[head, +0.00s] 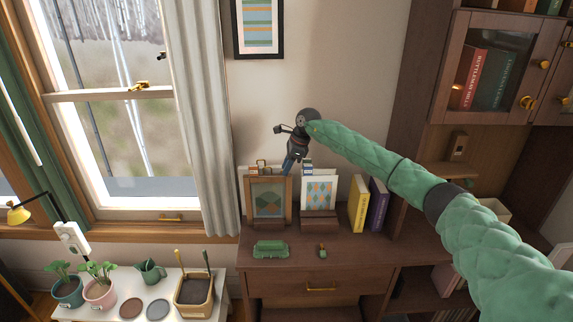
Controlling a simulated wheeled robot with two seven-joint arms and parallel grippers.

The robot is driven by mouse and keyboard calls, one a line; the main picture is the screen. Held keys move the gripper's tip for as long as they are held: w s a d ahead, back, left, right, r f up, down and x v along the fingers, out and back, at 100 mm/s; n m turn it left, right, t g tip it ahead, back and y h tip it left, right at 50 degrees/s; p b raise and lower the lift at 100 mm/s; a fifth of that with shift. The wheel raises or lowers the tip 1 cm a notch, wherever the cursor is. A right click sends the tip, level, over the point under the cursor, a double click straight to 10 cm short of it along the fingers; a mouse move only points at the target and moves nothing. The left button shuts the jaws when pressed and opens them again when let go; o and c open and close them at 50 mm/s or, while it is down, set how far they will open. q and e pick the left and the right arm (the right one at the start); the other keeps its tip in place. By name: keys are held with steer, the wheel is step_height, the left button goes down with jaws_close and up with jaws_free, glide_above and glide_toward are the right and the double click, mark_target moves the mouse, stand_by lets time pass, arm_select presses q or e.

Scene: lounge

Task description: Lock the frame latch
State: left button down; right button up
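A wooden picture frame (289,205) with a green and tan picture stands upright on the desk. Small brown and metallic parts (259,168) show at its top edge; I cannot tell whether they are a latch. A brass catch (138,86) sits on the middle rail of the window at left. My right gripper (288,164) comes in from the right and points down above the back of the desk, by the frame's upper right corner. Its fingers are small and dark, and I cannot tell if they are open or touch anything. My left gripper is not in view.
A second frame (319,192) with a diamond pattern stands right of the first. Yellow (358,203) and purple (377,204) books stand beside it. A green object (271,249) lies on the desk (300,265).

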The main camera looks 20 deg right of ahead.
steer(key=shift+f, duration=0.15)
jaws_close()
